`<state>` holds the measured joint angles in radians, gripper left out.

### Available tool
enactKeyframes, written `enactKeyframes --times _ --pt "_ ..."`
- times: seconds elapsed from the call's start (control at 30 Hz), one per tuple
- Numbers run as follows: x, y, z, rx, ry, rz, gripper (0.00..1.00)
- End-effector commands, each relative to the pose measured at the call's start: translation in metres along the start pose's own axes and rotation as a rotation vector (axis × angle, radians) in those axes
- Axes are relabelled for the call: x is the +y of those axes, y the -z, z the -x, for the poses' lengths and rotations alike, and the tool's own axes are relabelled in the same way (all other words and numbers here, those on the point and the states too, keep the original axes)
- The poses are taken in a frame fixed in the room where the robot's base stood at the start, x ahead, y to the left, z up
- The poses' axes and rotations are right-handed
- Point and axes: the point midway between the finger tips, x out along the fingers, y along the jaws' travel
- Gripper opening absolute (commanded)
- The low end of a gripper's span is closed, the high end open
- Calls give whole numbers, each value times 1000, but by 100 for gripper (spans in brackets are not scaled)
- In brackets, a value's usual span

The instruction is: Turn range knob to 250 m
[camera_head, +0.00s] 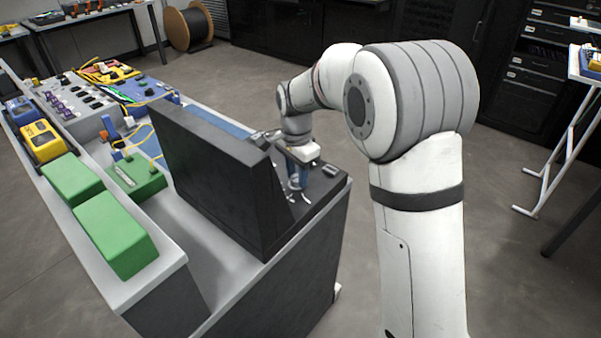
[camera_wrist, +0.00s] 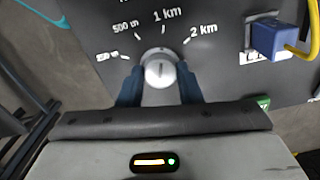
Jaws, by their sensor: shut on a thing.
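The range knob (camera_wrist: 160,66) is a round, pale grey knob on a dark panel in the wrist view. The labels 500 m, 1 km and 2 km arc around it, with a smaller, hard-to-read label at the far left. A short line on the knob's face stands about upright, roughly towards 1 km. My gripper (camera_wrist: 160,74) has its two blue fingers on either side of the knob, shut on it. In the head view my gripper (camera_head: 297,184) reaches down to the top of the dark instrument (camera_head: 225,180); the knob is hidden there.
A blue connector (camera_wrist: 277,40) with a yellow cable sits on the panel right of the knob. In the head view, green boxes (camera_head: 116,234), a yellow device (camera_head: 42,143) and a green block (camera_head: 135,180) stand left of the instrument.

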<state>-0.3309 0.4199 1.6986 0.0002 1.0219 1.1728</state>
Motion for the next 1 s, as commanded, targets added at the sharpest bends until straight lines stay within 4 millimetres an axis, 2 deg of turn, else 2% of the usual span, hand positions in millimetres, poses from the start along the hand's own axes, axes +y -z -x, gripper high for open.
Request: enactKeyframes --times 0.47,1.0 --pt "2 -3 -2 -7 -10 144 9" --pt "2 -3 -2 -10 -10 643 9"
